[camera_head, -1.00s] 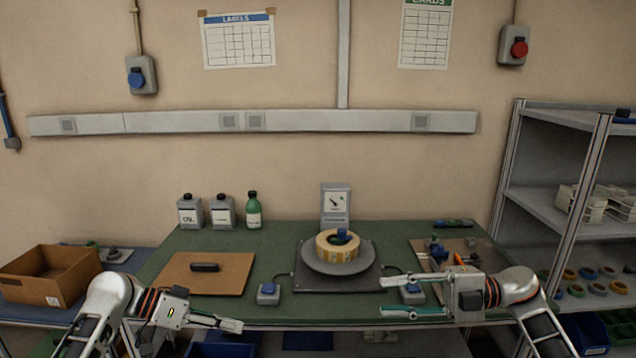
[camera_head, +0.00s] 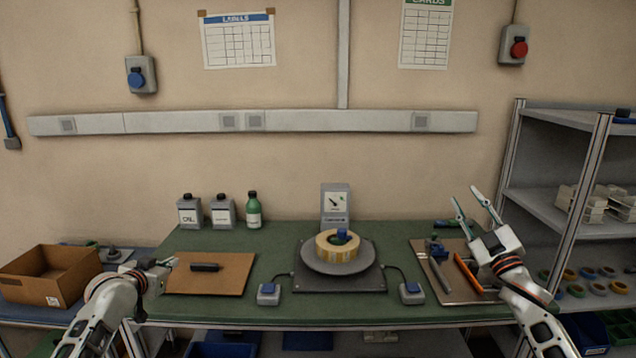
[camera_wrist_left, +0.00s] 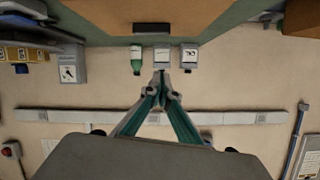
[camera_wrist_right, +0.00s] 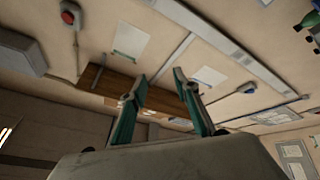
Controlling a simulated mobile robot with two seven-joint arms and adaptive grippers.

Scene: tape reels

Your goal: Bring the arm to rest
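My left gripper (camera_head: 168,264) is low at the left of the bench, over the left edge of the brown board (camera_head: 235,278). Its fingers meet at the tips in the left wrist view (camera_wrist_left: 161,82), with nothing between them. My right gripper (camera_head: 466,196) is raised above the right side of the bench and points up. Its fingers are apart and empty, as the right wrist view (camera_wrist_right: 161,76) also shows. A cream tape reel (camera_head: 326,248) lies on the round grey plate (camera_head: 340,268) of the scale, with a blue piece (camera_head: 342,236) at its middle. Both grippers are apart from it.
A tool board (camera_head: 478,294) with an orange tool (camera_head: 467,272) lies below my right gripper. Several bottles (camera_head: 253,210) stand at the back left. A shelf (camera_head: 550,205) is close on the right, and a cardboard box (camera_head: 48,275) is at the left.

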